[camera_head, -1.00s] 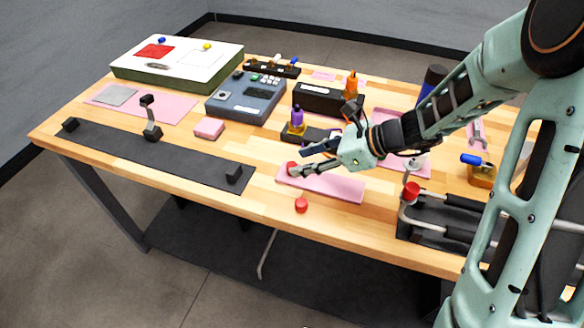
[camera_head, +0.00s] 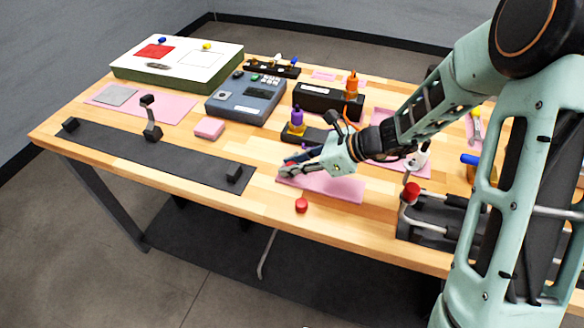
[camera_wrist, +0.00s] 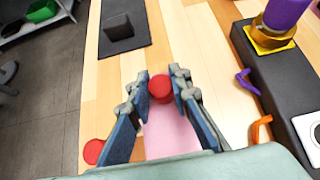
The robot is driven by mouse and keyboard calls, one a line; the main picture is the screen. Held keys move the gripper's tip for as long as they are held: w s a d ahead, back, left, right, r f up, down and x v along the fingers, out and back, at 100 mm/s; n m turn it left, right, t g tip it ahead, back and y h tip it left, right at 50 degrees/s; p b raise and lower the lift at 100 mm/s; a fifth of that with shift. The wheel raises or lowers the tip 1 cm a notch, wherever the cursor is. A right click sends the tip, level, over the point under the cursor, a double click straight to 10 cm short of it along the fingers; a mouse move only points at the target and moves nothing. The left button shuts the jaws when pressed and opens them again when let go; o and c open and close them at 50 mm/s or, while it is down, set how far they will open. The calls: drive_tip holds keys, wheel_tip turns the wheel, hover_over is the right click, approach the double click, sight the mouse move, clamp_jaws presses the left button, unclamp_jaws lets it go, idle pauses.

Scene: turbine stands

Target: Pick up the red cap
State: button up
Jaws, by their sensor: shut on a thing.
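A red cap (camera_wrist: 160,87) sits between the two fingertips of my gripper (camera_wrist: 160,90) in the wrist view. The fingers are shut on its sides. In the head view my gripper (camera_head: 287,168) is low at the left end of a pink mat (camera_head: 335,187), and its fingers mostly hide this cap. I cannot tell whether the cap is clear of the mat. A second red cap (camera_head: 301,205) lies on the wood near the front edge; it also shows at lower left in the wrist view (camera_wrist: 93,151).
A black strip with a block (camera_head: 234,173) lies to the left. A black base with a purple-topped bottle (camera_head: 297,118) stands behind my gripper. A pipe fixture with a red knob (camera_head: 411,191) is at right. Bare wood shows along the front edge.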

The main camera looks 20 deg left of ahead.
drive_tip(key=shift+r, duration=0.15)
drive_tip(key=shift+r, duration=0.6)
drive_tip(key=s+d+r, duration=0.9)
drive_tip(key=d+r, duration=0.1)
drive_tip(key=r, duration=0.1)
drive_tip(key=shift+s+r, duration=0.25)
drive_tip(key=shift+s, duration=0.1)
drive_tip(key=shift+o, duration=0.4)
clamp_jaws()
drive_tip(key=shift+d+p, duration=0.15)
drive_tip(key=shift+p, duration=0.15)
